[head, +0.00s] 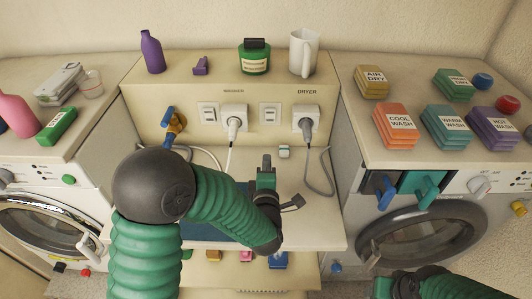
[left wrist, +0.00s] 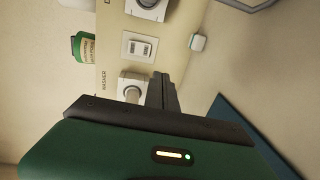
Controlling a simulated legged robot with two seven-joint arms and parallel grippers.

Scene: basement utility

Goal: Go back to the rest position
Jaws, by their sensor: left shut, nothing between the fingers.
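My left gripper (head: 267,162) is shut and empty. In the head view it is above the counter between the two machines, in front of the cream panel with outlets, pointing toward it. In the left wrist view its dark fingers (left wrist: 163,92) lie together, with an outlet plate and a plug behind them. I see no object in its grasp. Part of my right arm (head: 440,285) shows at the bottom right edge of the head view. The jaws of my right gripper do not show there.
The cream panel (head: 262,92) carries plugged-in cords (head: 318,170). A purple bottle (head: 152,52), green jar (head: 255,60) and white pitcher (head: 303,55) stand on its ledge. Washing machines (head: 45,220) stand at both sides. Labelled blocks (head: 396,128) cover the right top. A blue mat (head: 230,222) lies partly behind my left arm.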

